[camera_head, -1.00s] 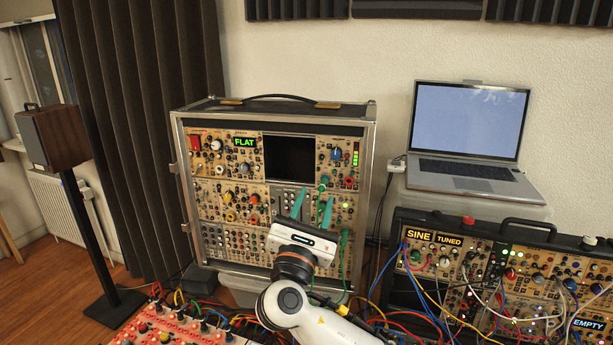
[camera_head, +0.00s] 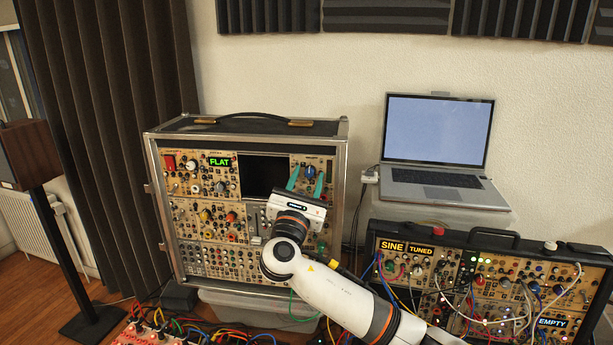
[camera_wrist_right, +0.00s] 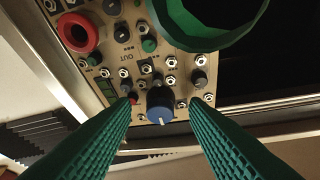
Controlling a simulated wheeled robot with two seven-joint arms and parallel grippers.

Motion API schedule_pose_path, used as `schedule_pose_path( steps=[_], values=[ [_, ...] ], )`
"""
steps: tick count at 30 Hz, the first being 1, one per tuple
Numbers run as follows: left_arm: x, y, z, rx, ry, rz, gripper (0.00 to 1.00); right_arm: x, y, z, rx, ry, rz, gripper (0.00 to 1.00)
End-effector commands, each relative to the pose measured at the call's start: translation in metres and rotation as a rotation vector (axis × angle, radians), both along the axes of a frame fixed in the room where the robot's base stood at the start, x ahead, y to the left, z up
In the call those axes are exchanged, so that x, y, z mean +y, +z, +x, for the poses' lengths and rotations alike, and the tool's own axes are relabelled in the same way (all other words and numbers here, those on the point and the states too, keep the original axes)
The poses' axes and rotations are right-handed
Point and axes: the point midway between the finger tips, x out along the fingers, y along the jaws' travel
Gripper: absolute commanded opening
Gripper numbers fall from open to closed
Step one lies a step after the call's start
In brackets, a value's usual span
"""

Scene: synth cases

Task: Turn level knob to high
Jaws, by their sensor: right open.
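A blue knob (camera_head: 309,172) with a pale pointer line sits on the upper right panel of the tall synth case (camera_head: 345,160). I cannot read its label. My right gripper (camera_head: 306,182) is open, its two green fingers in front of that panel, one on each side of the knob in the picture. In the right wrist view the blue knob (camera_wrist_right: 160,106) shows between the spread fingers (camera_wrist_right: 160,125), its pointer towards the bottom of the picture. The fingers look apart from it, and nothing is held. My left gripper is not in view.
Small knobs and jacks crowd the blue knob; a red ring (camera_wrist_right: 78,32) and a green curved band (camera_wrist_right: 212,38) are near it. A laptop (camera_head: 437,150) and second synth case (camera_head: 480,245) stand right, with loose cables below.

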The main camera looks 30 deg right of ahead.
Motion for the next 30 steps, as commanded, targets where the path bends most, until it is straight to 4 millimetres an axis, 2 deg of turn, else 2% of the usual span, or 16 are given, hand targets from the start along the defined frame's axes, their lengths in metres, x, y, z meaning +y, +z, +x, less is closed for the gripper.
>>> schedule_pose_path(
  steps=[8, 15, 16, 23, 30],
  values=[
    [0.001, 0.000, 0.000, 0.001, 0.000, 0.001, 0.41, -0.001, 0.000, 0.001, -0.001, 0.001, 0.000, 0.41],
    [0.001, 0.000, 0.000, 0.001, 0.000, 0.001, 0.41, -0.001, 0.000, 0.001, -0.001, 0.001, 0.000, 0.02],
    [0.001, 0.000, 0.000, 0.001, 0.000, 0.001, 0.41, -0.001, 0.000, 0.001, -0.001, 0.001, 0.000, 0.00],
    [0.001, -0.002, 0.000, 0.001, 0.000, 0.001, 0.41, 0.000, -0.001, 0.001, -0.010, 0.002, 0.013, 0.00],
    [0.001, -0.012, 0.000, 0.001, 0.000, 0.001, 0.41, 0.001, -0.003, 0.002, -0.076, 0.002, 0.088, 0.00]
  ],
)
